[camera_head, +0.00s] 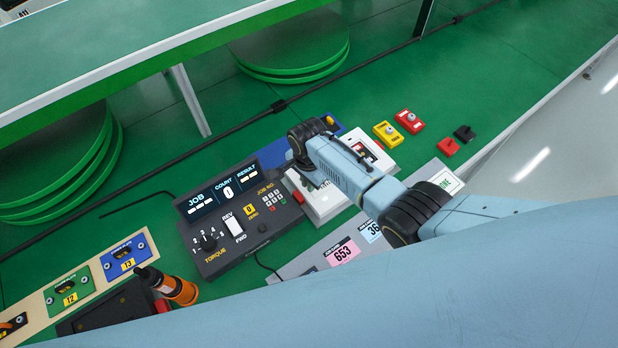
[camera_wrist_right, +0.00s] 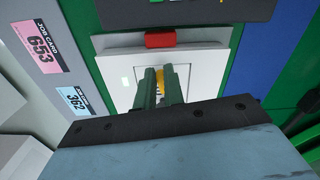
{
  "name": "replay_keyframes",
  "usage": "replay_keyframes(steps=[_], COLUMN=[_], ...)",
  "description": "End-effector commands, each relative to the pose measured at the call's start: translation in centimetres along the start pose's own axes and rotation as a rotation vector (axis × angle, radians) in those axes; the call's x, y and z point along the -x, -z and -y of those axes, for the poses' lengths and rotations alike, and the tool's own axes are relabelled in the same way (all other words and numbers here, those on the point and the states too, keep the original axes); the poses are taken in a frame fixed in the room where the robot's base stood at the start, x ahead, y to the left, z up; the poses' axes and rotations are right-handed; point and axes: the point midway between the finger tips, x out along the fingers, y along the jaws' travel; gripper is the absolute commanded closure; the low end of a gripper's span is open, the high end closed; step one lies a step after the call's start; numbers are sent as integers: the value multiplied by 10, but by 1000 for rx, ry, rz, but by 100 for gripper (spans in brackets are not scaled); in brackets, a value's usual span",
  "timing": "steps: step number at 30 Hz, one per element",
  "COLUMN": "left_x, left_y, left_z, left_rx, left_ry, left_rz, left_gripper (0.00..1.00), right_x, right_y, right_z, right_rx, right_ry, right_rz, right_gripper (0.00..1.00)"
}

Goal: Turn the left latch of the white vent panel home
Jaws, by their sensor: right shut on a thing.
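The white vent panel (camera_head: 322,206) lies on the green bench beside the black controller, partly hidden by my right arm. A red block (camera_head: 298,197) sits at its left edge; it also shows in the right wrist view (camera_wrist_right: 160,39). My right gripper (camera_wrist_right: 161,76) is over the panel, its fingers shut on a small yellow piece (camera_wrist_right: 160,80). The fingers cover most of that piece, so I cannot tell its full shape or whether it is the left latch. My left gripper is not in view.
The black controller (camera_head: 240,215) stands close on the panel's left. A grey board with job cards (camera_head: 343,252) lies in front. Yellow (camera_head: 387,134) and red (camera_head: 409,121) blocks stand at the back right. An orange-and-black tool (camera_head: 176,287) is at lower left.

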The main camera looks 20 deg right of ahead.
Motion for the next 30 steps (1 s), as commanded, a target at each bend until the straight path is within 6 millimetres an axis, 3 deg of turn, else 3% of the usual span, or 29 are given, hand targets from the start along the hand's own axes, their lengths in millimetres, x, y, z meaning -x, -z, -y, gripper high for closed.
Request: replay_keyframes(steps=[9, 23, 24, 28, 30], left_x=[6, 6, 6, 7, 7], left_y=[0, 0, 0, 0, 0], left_z=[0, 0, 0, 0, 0], left_rx=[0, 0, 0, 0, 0], left_ry=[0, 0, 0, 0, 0], left_rz=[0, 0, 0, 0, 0], left_gripper=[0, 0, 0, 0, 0], right_x=[0, -1, -1, 0, 0], right_y=[0, 0, 0, 0, 0], right_z=[1, 1, 1, 1, 1], right_rx=[-109, -122, -122, -121, -121], right_ry=[-1, -1, -1, -1, -1], right_rz=[2, 1, 1, 0, 0], right_gripper=[100, 100, 87, 70, 67])
